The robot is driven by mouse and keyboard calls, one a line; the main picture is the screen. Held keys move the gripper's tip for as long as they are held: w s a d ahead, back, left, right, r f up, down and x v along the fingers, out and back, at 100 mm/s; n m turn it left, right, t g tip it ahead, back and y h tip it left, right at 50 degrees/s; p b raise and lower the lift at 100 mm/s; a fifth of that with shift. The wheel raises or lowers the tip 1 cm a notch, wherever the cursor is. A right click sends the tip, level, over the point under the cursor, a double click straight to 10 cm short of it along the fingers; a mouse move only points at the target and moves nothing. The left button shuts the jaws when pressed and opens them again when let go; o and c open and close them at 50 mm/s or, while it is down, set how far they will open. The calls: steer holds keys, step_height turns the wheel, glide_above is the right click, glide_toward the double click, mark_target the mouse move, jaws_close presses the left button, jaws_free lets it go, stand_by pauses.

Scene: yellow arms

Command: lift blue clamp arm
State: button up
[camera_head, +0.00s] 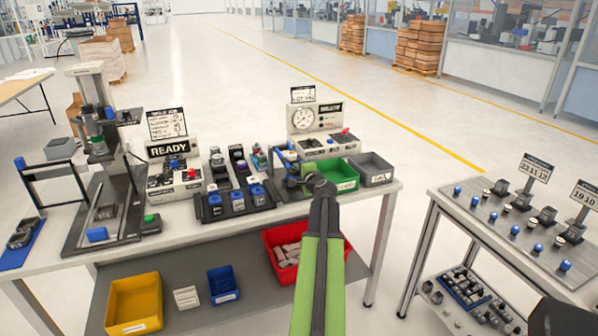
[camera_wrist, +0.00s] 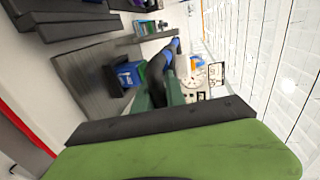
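The clamp with blue parts (camera_head: 287,156) stands on the bench in front of the gauge station, beside the green bin. Its arm is small in the head view and its exact pose is hard to tell. In the wrist view, a dark lever with blue parts (camera_wrist: 176,44) shows at upper middle, beside a blue block (camera_wrist: 128,73). My gripper (camera_head: 317,182) is at the end of my green arm, near the front of the green bin and right of the clamp.
A green bin (camera_head: 343,185) and a grey bin (camera_head: 379,179) sit right of the clamp. The gauge station (camera_head: 302,118) stands behind. A black rack with blue-topped parts (camera_head: 215,208) is to the left. A red bin (camera_head: 273,238) is on the lower shelf. A second table (camera_head: 460,217) stands right.

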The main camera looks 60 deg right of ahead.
jaws_close()
steer(key=shift+s, duration=0.15)
stand_by(0.9)
